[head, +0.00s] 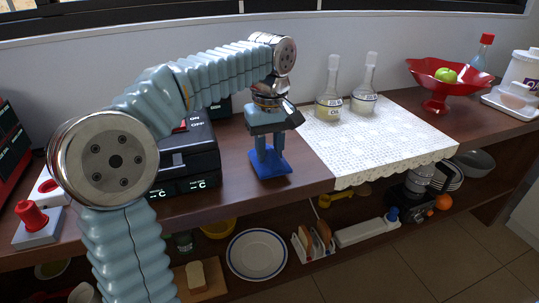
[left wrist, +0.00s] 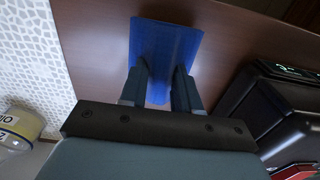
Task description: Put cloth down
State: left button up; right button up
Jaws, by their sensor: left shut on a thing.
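A small blue cloth (head: 284,168) is at the wooden counter top, left of the white lace mat. My left gripper (head: 270,160) points down over it with its fingers at the cloth. In the left wrist view the blue cloth (left wrist: 175,48) spreads out flat beyond the fingertips. My left gripper (left wrist: 163,85) is shut on the cloth between its two fingers. I cannot tell whether the cloth touches the counter or hangs just above it. My right gripper is not in view.
A black appliance (head: 188,150) stands left of the gripper. The lace mat (head: 385,150) at the right holds two glass bottles (head: 328,100). A red bowl (head: 447,80) stands farther right. The shelf below holds a plate (head: 257,255) and bread. Bare counter (head: 312,178) lies around the cloth.

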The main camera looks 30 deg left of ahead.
aim_at(270, 148)
pick_arm(q)
jog(key=shift+f, duration=0.65)
jog(key=shift+f, duration=0.1)
jog(key=o, duration=1)
notch_tip(270, 148, up, 12)
jog(key=p, duration=0.3)
jog(key=shift+d, duration=0.1)
